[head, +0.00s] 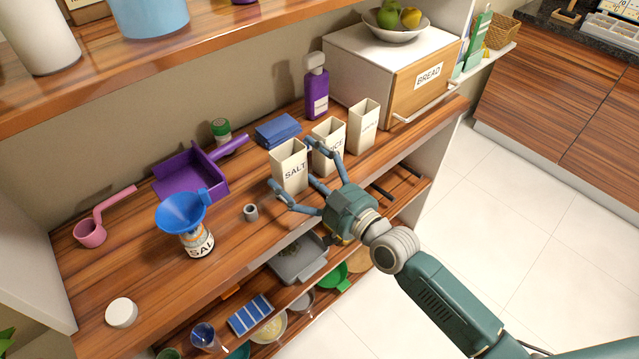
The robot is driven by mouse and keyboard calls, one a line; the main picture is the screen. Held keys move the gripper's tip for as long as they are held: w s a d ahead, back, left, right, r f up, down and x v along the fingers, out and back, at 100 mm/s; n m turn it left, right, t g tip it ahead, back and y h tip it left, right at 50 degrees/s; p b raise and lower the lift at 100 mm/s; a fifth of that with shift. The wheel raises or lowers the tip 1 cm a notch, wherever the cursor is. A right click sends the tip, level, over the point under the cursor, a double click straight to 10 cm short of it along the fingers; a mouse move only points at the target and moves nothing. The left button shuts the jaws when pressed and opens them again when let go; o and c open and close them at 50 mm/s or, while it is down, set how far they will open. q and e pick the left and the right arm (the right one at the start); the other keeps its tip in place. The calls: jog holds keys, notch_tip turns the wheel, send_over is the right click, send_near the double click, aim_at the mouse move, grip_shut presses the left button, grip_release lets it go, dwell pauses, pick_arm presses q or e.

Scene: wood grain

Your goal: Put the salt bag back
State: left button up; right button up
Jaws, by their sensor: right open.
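The salt bag (197,242) stands upright on the wooden shelf at the left, its label partly readable. A blue funnel (182,211) sits over its top and hides its opening. A cream SALT canister (288,170) stands open at the middle of the shelf, right of the bag. My right gripper (299,168) is open around the front of the SALT canister and the canister beside it. Its fingers are spread; I cannot tell whether they touch either one. My left gripper is not in view.
Two more cream canisters (363,128) stand right of SALT. Behind are a blue folded cloth (277,130), purple bottle (317,92) and bread box (364,75). A purple dustpan (190,172), pink scoop (90,233), white lid (121,312) and small grey cup (251,212) share the shelf.

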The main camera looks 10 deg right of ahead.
jog(key=b+v, duration=0.1)
jog(key=v, duration=0.8)
jog(key=shift+s+d, duration=0.2)
jog(key=shift+s, duration=0.15)
